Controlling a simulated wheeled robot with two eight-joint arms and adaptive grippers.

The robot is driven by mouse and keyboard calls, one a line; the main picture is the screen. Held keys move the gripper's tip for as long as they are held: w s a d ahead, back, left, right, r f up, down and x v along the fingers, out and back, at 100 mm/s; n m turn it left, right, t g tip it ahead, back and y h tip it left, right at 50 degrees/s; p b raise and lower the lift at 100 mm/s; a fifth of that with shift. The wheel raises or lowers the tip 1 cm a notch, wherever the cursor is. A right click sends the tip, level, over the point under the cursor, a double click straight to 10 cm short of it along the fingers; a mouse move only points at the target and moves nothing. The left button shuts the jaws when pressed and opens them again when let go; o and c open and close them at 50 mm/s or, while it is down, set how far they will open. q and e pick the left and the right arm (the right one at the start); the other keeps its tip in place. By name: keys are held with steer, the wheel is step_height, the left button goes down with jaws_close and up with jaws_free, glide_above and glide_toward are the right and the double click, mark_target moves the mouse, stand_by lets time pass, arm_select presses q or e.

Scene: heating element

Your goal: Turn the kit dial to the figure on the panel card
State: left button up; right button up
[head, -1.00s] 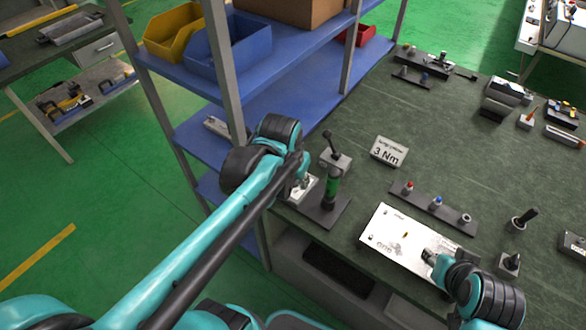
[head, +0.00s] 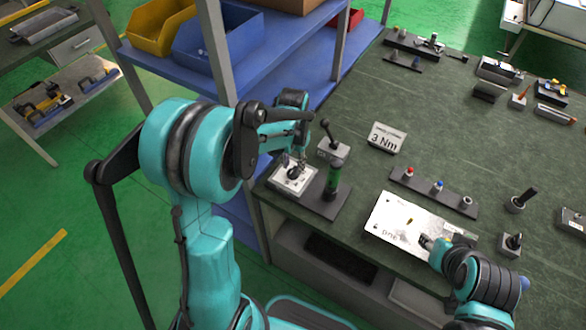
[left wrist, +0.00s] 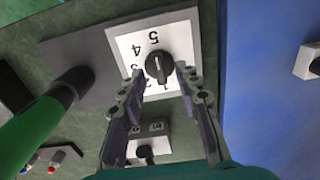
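The kit dial is a black knob (left wrist: 159,67) on a white square plate (left wrist: 186,27) with figures around it; 5 and 4 read clearly, the lower ones are partly covered. A light pointer mark seems to lie toward the 5 side, but I cannot tell its exact figure. In the head view the dial plate (head: 279,184) sits at the bench's near left corner. My left gripper (left wrist: 157,73) is open, its fingertips on either side of the knob; contact is unclear. The card (head: 388,137) reads 3 Nm. My right gripper (head: 426,242) is at the white panel's edge; its finger gap is unclear.
A green-handled tool (head: 333,178) stands upright right beside the dial. A small block with a black lever (head: 333,149) is behind it. The white panel (head: 389,224) lies to the right, with a rail of coloured knobs (head: 458,201) behind it. Blue shelving (head: 277,103) rises behind left.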

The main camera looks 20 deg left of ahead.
arm_select(q)
steer(key=shift+f, duration=0.85)
jaws_close()
